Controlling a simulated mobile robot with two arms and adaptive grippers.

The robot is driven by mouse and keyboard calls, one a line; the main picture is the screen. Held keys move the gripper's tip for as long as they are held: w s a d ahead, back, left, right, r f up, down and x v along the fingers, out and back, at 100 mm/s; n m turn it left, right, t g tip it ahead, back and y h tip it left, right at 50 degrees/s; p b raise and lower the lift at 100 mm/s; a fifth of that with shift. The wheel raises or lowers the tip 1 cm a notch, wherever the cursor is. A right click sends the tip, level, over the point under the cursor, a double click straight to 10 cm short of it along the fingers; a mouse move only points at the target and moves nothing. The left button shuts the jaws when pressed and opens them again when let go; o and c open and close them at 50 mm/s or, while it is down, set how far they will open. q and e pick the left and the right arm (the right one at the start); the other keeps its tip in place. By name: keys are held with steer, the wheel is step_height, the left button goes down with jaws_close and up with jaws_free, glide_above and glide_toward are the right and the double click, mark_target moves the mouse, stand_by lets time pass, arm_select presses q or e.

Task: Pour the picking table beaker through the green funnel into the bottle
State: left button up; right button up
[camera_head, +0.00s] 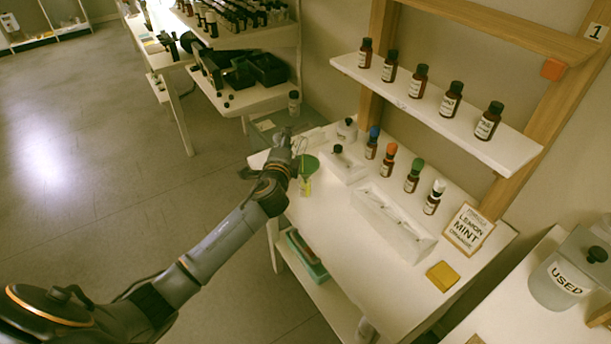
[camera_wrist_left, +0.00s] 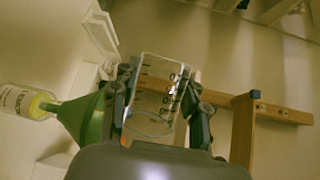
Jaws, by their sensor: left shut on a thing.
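My left gripper (camera_head: 294,143) is above the back left corner of the white table, next to the green funnel (camera_head: 308,165). In the left wrist view its two fingers (camera_wrist_left: 160,100) are shut on a clear beaker (camera_wrist_left: 157,88) with dark graduation marks. The beaker's long axis lies strongly across the bottle's there, so it looks tipped. The funnel (camera_wrist_left: 80,118) is close beside the left finger, its narrow end at the neck of a bottle (camera_wrist_left: 22,102) with a white label and yellow contents. I cannot tell whether liquid is flowing. My right gripper is not in view.
Brown bottles with coloured caps (camera_head: 412,176) stand in a row on the table, near a white tray (camera_head: 425,246) and a lemon mint sign (camera_head: 468,229). More bottles stand on the shelf (camera_head: 440,105) above. A "USED" container (camera_head: 556,284) is at right.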

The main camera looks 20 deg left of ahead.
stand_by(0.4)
arm_select(q)
steer(key=shift+a+r+n+g+p, duration=0.1)
steer(key=shift+a+n+g+p, duration=0.15)
steer(key=shift+n+p, duration=0.55)
steer(key=shift+a+g+h+p, duration=0.1)
steer(key=shift+g+h+p, duration=0.2)
steer(key=shift+p, duration=0.4)
steer(key=shift+f+n, duration=0.3)
steer(key=shift+a+r+p, duration=0.1)
steer(key=shift+r+p, duration=0.05)
steer(key=shift+p, duration=0.4)
steer(key=n+h+p, duration=0.1)
steer(key=p, duration=0.1)
steer(key=n+g+p, duration=0.1)
steer(key=n+p, duration=0.1)
steer(key=shift+a+h, duration=0.3)
steer(key=shift+h, duration=0.1)
steer(key=shift+w+a+f+n+p, duration=0.15)
steer(key=shift+n+p, duration=0.25)
steer(key=shift+p, duration=0.4)
steer(key=shift+f+h, duration=0.25)
steer(key=shift+h, duration=0.15)
